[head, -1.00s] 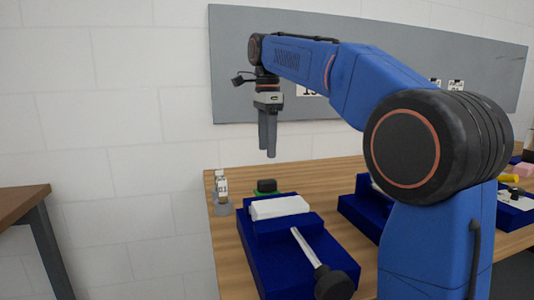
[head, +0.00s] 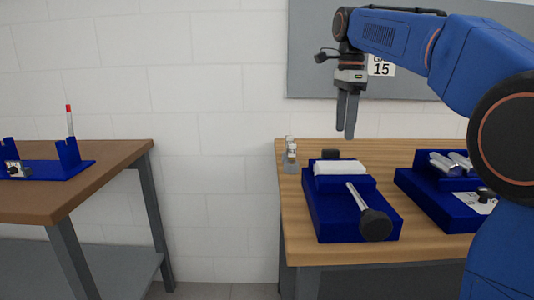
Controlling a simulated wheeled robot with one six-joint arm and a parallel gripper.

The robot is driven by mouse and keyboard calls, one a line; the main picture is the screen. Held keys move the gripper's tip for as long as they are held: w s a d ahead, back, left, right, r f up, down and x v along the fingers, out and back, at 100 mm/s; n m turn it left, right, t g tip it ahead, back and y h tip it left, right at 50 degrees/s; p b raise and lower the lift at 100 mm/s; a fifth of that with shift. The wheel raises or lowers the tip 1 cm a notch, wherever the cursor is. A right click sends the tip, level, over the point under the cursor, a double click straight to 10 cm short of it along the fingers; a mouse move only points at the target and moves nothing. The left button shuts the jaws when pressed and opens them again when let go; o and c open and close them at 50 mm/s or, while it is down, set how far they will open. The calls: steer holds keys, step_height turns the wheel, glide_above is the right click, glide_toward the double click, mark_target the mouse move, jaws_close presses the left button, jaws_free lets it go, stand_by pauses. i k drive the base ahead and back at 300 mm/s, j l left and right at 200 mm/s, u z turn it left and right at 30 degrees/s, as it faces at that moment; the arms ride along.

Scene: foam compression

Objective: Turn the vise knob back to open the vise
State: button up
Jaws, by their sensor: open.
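The blue vise (head: 322,216) stands on the near left part of the wooden workbench. Its black knob (head: 375,225) is at the front right end of a silver screw (head: 356,196). A white block (head: 340,168), perhaps the foam, lies at the back of the vise; I cannot tell whether the jaws touch it. My gripper (head: 347,134) points down in the air above and behind the vise, well apart from the knob. Its two fingers hold nothing, and the gap between them is hard to see from this angle.
A second blue fixture (head: 440,205) with silver parts stands to the right on the workbench (head: 295,245). A small grey holder (head: 291,160) is at the back left corner. Another table (head: 115,165) with a blue stand (head: 50,171) is at the left, with a floor gap between.

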mark_target(375, 226)
steer(key=k, duration=1.1)
